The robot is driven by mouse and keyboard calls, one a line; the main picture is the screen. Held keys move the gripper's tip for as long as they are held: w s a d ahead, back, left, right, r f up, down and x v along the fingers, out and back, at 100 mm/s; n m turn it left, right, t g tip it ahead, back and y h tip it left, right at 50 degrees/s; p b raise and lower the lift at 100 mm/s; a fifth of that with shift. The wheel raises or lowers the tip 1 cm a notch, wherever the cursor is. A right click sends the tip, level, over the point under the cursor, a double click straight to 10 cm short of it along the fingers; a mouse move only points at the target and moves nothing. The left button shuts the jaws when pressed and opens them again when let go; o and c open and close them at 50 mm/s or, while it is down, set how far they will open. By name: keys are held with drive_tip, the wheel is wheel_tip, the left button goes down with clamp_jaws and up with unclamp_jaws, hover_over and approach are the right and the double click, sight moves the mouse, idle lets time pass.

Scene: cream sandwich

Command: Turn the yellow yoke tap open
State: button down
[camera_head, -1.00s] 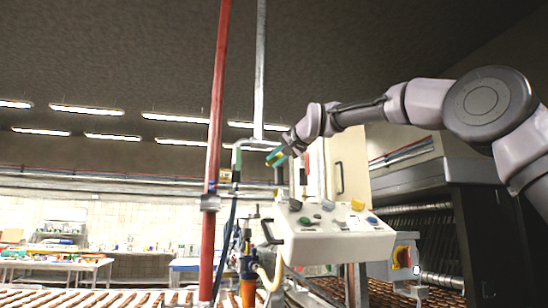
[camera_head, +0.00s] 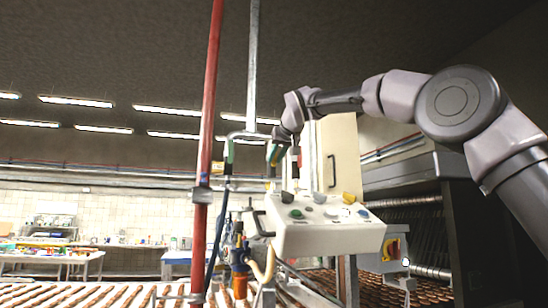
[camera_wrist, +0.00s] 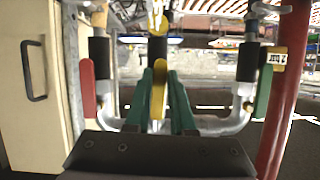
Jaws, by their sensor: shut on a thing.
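The yellow yoke tap (camera_wrist: 159,88) shows in the middle of the wrist view as an upright yellow handle on a metal pipe yoke. My gripper (camera_wrist: 160,78) has its two green fingers on either side of this handle, shut on it. A red handle (camera_wrist: 88,88) hangs on the left and a green handle (camera_wrist: 263,92) on the right of the same pipework.
A white control box (camera_head: 325,235) with knobs hangs just below my gripper. A red vertical pipe (camera_head: 208,120) stands to the left. A cream cabinet door (camera_wrist: 28,95) with a dark handle is close on the left in the wrist view. A conveyor of bars (camera_head: 80,294) runs below.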

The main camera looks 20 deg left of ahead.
drive_tip(key=shift+w+d+f+n, duration=0.1)
drive_tip(key=shift+n, duration=0.2)
idle(0.4)
drive_tip(key=c, duration=0.8)
unclamp_jaws()
drive_tip(key=shift+o, duration=0.2)
drive_tip(key=v, duration=1)
drive_tip(key=shift+s+r, duration=0.25)
drive_tip(key=shift+s, duration=0.1)
drive_tip(key=shift+d, duration=0.1)
